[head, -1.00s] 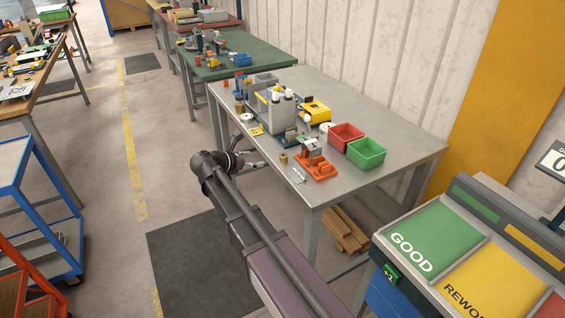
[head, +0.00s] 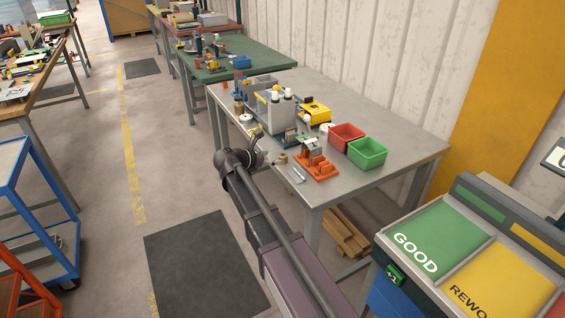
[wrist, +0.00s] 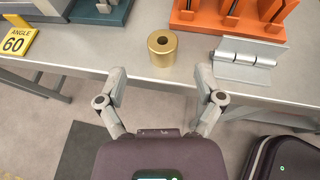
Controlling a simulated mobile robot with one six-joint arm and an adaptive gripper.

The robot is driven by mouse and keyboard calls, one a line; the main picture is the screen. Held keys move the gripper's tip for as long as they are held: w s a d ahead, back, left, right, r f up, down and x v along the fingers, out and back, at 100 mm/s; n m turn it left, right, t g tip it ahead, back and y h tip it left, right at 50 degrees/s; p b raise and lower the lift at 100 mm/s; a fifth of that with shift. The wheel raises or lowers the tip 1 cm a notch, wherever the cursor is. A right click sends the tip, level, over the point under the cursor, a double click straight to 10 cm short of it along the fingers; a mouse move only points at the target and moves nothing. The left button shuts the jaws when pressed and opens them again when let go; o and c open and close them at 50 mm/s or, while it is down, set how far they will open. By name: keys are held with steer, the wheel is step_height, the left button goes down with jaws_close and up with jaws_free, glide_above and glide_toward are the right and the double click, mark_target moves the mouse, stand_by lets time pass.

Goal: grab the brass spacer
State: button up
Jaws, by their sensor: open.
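The brass spacer (wrist: 162,48) is a short gold cylinder with a hole in its top. It stands upright near the front edge of the grey table (wrist: 100,65). In the head view the spacer (head: 283,158) is small, just right of my gripper (head: 265,155). In the wrist view my gripper (wrist: 160,85) is open and empty. Its two fingers are spread to the left and right, on the near side of the spacer and apart from it.
A silver hinge (wrist: 243,58) lies right of the spacer, with an orange holder (wrist: 215,22) behind it. A yellow "ANGLE 60" block (wrist: 17,40) is at left. Red (head: 346,137) and green (head: 367,153) bins stand farther right. Table around the spacer's left is clear.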

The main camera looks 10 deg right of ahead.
mark_target(280, 158)
steer(key=shift+w+d+f, duration=0.1)
steer(key=shift+d, duration=0.1)
steer(key=shift+b+x, duration=0.8)
steer(key=shift+x, duration=1.8)
steer(key=shift+f, duration=0.1)
jaws_close()
